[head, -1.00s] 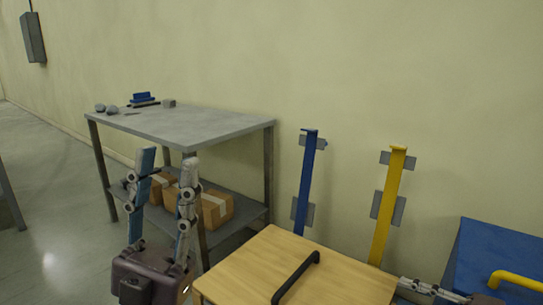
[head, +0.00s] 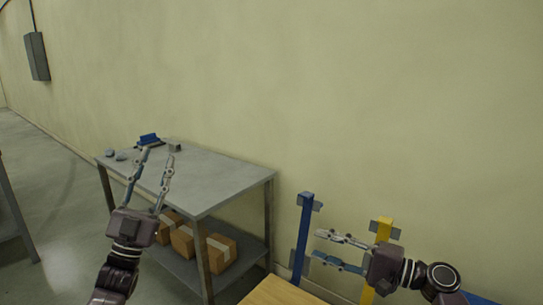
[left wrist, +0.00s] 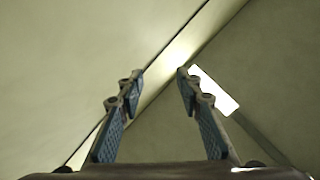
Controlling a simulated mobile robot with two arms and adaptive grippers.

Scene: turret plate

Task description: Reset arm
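My left gripper (head: 157,155) is raised in front of the grey metal table, its fingers pointing up and spread with nothing between them. In the left wrist view the same gripper (left wrist: 160,75) has its two fingers apart, with only wall, ceiling and a bright light panel behind. My right gripper (head: 318,247) comes in from the right with its fingers pointing left. Its fingers are apart and empty, in front of the blue post (head: 303,225) and the yellow post (head: 383,232).
The grey table (head: 222,178) carries a blue item (head: 149,140) and small grey pieces on top. Cardboard boxes (head: 221,250) sit on its lower shelf. A wooden top (head: 275,293) shows at the bottom edge. A grey box (head: 37,56) hangs on the wall.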

